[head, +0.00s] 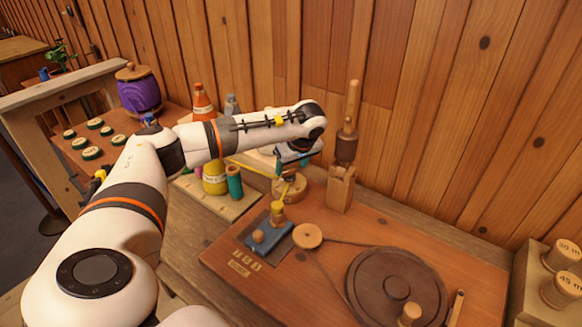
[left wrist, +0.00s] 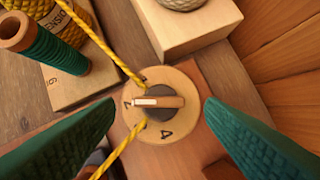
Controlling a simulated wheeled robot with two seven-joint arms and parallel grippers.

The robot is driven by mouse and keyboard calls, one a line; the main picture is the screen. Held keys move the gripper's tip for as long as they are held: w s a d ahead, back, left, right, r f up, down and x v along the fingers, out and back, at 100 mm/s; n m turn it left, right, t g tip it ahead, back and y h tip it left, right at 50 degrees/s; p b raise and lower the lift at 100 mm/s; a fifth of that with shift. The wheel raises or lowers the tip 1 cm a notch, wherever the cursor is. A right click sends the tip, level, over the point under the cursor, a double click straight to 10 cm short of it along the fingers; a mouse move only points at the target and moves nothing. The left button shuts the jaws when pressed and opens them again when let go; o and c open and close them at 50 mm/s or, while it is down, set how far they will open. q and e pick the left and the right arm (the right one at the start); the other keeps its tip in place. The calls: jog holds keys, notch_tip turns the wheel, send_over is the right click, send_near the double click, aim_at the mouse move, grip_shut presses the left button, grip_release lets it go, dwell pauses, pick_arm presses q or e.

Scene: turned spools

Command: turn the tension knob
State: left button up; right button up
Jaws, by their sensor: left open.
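The tension knob (left wrist: 172,102) is a dark round knob with a wooden bar across it, pale at its left end. It sits on a round wooden dial (left wrist: 187,122) marked with numbers. The bar's pale end points left, toward the 2; a 4 shows below. The dial also shows in the head view (head: 289,192), below my left gripper (head: 294,167). In the left wrist view its two green fingers are apart, one on each side of the dial, with the knob between them and not touched. My right gripper is not in view.
A yellow cord (left wrist: 107,47) runs past the dial. A wooden post (head: 341,188) stands close to the right of the dial. A blue block (head: 268,237), a small wooden wheel (head: 307,236) and a big dark wheel (head: 370,280) are nearer. Spools (head: 234,184) stand to the left.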

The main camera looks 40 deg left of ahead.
pick_arm(q)
jog(key=shift+x, duration=1)
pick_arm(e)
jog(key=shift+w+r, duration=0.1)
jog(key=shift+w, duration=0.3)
pick_arm(q)
jog(key=c, duration=1)
